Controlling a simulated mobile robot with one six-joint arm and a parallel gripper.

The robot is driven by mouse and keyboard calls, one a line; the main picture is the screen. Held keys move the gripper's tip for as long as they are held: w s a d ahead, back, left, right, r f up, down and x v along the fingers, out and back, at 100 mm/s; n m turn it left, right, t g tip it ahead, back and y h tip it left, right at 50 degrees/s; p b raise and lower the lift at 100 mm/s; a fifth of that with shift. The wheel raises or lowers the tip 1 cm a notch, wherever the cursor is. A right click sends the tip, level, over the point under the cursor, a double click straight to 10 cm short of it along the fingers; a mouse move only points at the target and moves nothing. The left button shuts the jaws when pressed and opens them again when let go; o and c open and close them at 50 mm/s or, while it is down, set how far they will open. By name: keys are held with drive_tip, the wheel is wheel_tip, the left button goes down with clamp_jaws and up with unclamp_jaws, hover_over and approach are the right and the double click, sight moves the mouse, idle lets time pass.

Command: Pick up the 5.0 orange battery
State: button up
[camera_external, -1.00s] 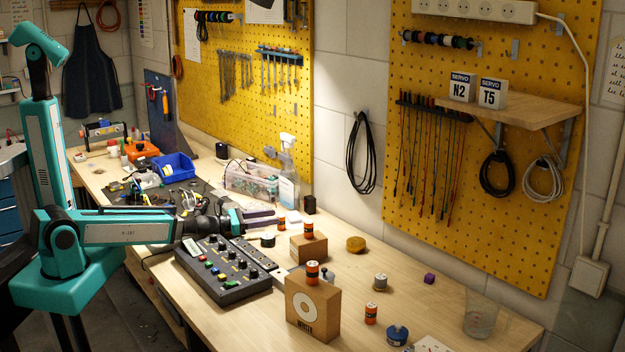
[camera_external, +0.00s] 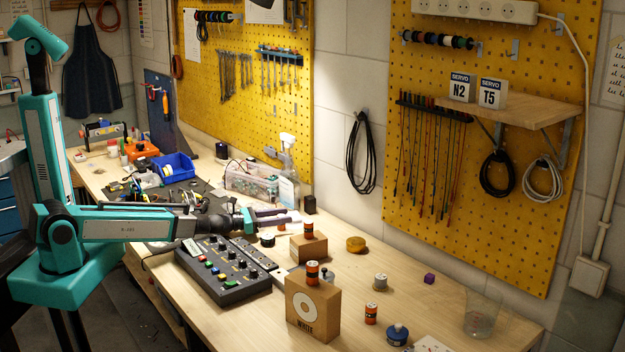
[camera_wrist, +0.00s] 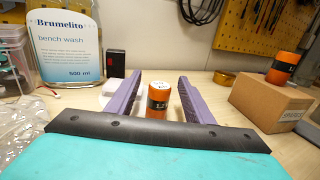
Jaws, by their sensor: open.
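My gripper (camera_external: 286,214) reaches low over the bench in the external view, purple fingers pointing right. In the wrist view my gripper (camera_wrist: 159,78) is open. An upright orange and black battery (camera_wrist: 157,100) stands between its fingers, with visible gaps on both sides; its label is too small to read surely. The same battery seems to show under the fingers (camera_external: 281,227) in the external view. Other orange batteries stand on the small cardboard box (camera_external: 308,229), on the larger box (camera_external: 312,272), and on the bench (camera_external: 371,313). Their numbers are not readable.
The small cardboard box (camera_wrist: 270,100) is right of the fingers. A spray bottle (camera_wrist: 65,40) and a black block (camera_wrist: 115,64) stand at left and behind. A control panel (camera_external: 222,270) lies below my arm. A yellow round tin (camera_external: 356,244) sits farther right.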

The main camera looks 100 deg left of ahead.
sight(281, 215)
clamp_jaws()
idle(0.3)
drive_tip(key=shift+r, duration=0.15)
drive_tip(key=shift+r+b, duration=0.5)
drive_tip(key=shift+r, duration=4.4)
